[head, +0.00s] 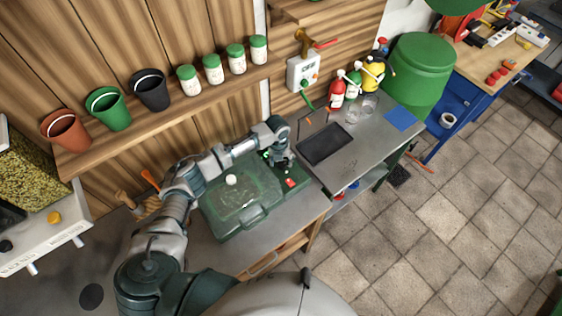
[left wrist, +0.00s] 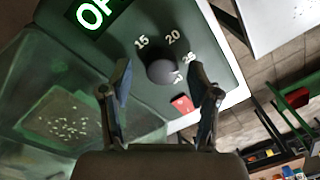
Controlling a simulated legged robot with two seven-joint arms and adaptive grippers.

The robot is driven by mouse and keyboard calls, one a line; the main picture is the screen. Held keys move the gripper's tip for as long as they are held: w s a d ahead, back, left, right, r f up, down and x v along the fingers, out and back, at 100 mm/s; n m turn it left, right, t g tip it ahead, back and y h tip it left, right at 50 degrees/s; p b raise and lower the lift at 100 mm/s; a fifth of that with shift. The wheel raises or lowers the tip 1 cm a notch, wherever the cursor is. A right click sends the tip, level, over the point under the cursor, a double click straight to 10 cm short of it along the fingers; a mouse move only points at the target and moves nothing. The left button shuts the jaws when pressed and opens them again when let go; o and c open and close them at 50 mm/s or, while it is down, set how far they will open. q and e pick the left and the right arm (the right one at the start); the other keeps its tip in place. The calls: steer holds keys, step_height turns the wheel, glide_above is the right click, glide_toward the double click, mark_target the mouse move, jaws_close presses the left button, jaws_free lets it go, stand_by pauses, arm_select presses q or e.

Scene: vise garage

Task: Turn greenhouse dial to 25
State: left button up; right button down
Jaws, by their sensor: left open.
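The greenhouse (head: 240,208) is a green box with a clear lid, on the metal bench below the shelf. Its control panel is at its right end. In the left wrist view the dial (left wrist: 161,66) is a dark round knob with white numbers 15, 20 and 25 around it. Another pale mark at its lower right is partly hidden. I cannot tell which number the dial points to. My left gripper (left wrist: 168,80) is open, with one finger on each side of the dial; contact is not clear. In the head view my left gripper (head: 282,164) is over the panel. My right gripper is not in view.
A red button (left wrist: 182,103) is close to the right finger, and a lit green display (left wrist: 95,12) is on the panel. A dark mat (head: 325,144) lies on the bench to the right. Pots and green-lidded jars (head: 213,68) stand on the shelf behind.

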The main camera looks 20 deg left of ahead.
mark_target(279, 163)
arm_select(q)
step_height(279, 163, up, 11)
steer(key=shift+w+a, duration=0.15)
steer(key=shift+a, duration=0.25)
steer(key=shift+r, duration=0.1)
